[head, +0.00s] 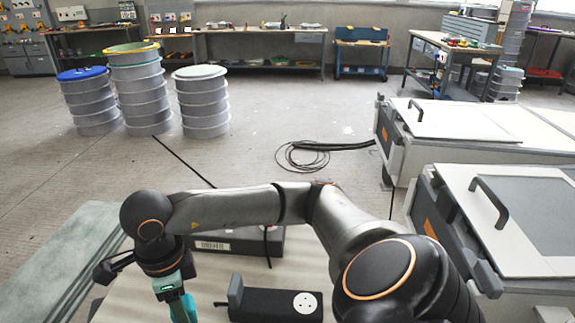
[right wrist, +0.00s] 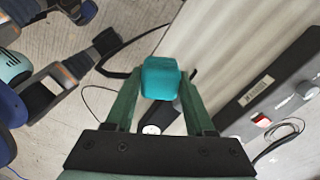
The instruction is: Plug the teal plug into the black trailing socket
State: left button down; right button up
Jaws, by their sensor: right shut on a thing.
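The teal plug (right wrist: 161,76) is a small block held between the dark green fingers of my right gripper (right wrist: 160,98) in the right wrist view. In the head view my right arm reaches across from the right, and its gripper (head: 177,298) points down left of the socket. The plug cannot be told apart from the teal gripper parts there. The black trailing socket (head: 262,304) lies on the pale bench top at the bottom of the head view, with a round white outlet face (head: 306,303) at its right end. The gripper is apart from the socket. My left gripper is not identifiable.
A dark grey box (head: 218,246) with a label stands on the bench behind my right forearm; it also shows in the right wrist view (right wrist: 262,92). Two white-lidded cabinets (head: 515,215) (head: 455,122) stand at the right. Cable lies coiled (head: 305,155) on the open floor.

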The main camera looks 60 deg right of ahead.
jog(key=n, duration=0.2)
jog(key=w+n, duration=0.1)
jog(key=n, duration=0.1)
jog(key=a+r+n, duration=0.1)
jog(key=n, duration=0.2)
jog(key=shift+w+a, duration=0.1)
jog(key=shift+w, duration=0.2)
jog(key=w+r+n, duration=0.1)
jog(key=n, duration=0.5)
jog(key=w+a+r+n, duration=0.1)
jog(key=n, duration=0.5)
jog(key=w+a+r+n, duration=0.1)
jog(key=n, duration=0.6)
jog(key=shift+w+a+r, duration=0.2)
jog(key=shift+w, duration=0.15)
